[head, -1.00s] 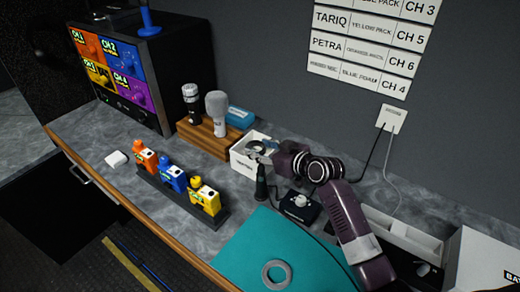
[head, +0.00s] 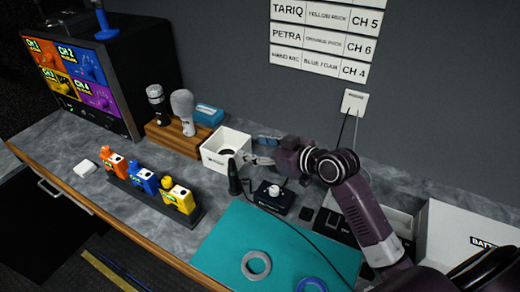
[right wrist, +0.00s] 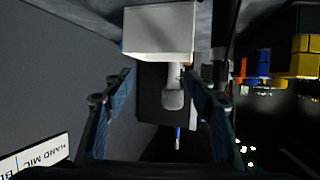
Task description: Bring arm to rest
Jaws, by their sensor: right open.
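My right gripper (head: 262,150) is at the end of the dark purple arm, just right of a white open box (head: 225,148) on the counter. In the right wrist view its two blue-padded fingers (right wrist: 160,105) are spread apart with nothing between them. The white box (right wrist: 160,32) shows beyond the fingers there, and a grey microphone (right wrist: 173,95) shows farther off between them. My left gripper does not show in either view.
A teal mat (head: 275,245) carries a grey ring (head: 256,265). A small black device (head: 274,197) with a cable sits behind it. Orange, blue and yellow packs (head: 146,182) stand in a dark rack. Microphones (head: 183,110) stand on a wooden block. A large white box (head: 470,235) is at right.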

